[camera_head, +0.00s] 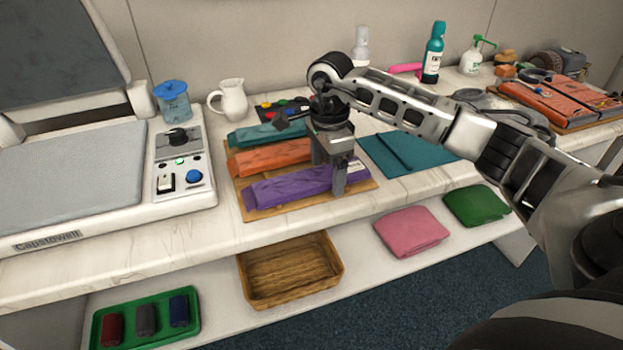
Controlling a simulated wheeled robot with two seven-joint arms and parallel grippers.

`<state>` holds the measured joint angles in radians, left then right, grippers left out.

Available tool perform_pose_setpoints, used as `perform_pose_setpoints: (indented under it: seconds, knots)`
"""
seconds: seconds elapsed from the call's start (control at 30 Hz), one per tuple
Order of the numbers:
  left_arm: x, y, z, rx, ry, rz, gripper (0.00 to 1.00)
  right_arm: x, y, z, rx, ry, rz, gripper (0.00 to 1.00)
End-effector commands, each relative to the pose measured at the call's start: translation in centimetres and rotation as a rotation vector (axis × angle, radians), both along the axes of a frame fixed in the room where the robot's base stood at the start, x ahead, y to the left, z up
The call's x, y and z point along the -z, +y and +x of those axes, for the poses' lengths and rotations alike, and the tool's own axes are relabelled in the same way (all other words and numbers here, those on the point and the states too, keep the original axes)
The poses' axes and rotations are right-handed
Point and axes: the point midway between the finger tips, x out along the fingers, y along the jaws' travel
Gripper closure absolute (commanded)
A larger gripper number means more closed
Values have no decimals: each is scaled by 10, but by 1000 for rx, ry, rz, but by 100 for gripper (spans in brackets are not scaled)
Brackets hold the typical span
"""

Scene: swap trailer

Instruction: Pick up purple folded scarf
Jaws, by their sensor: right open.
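The purple folded scarf (285,188) lies at the front of a wooden board on the countertop. An orange folded scarf (268,157) and a teal one (262,135) lie behind it on the same board. My right gripper (334,180) points down over the right end of the purple scarf, its fingers apart. One finger is near the scarf's right end; I cannot tell whether it touches. The gripper hides part of that end. My left gripper is not in view.
A heat press (75,180) stands left of the board. A white pitcher (230,101) and a blue-lidded jar (173,102) stand behind. A teal folded cloth (405,152) lies right. A lower shelf holds an empty wooden tray (290,298) and a pink cloth (411,231).

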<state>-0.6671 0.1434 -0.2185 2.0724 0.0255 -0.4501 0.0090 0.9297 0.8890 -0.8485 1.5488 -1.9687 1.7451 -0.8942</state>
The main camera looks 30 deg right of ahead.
Motion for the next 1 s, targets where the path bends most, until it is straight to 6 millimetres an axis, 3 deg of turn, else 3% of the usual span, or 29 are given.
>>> perform_pose_setpoints:
  seconds: [0.07,0.23,0.27,0.67,0.87,1.0]
  knots:
    - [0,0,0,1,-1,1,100,0,0,0,0,0,0,18]
    - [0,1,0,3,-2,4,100,0,0,0,0,0,0,63]
    - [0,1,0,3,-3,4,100,0,0,0,0,0,0,67]
    - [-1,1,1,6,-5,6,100,-6,0,1,0,-3,1,68]
    - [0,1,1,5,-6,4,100,-30,0,2,0,-5,1,68]
    - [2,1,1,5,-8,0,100,-56,18,-9,-6,-6,1,68]
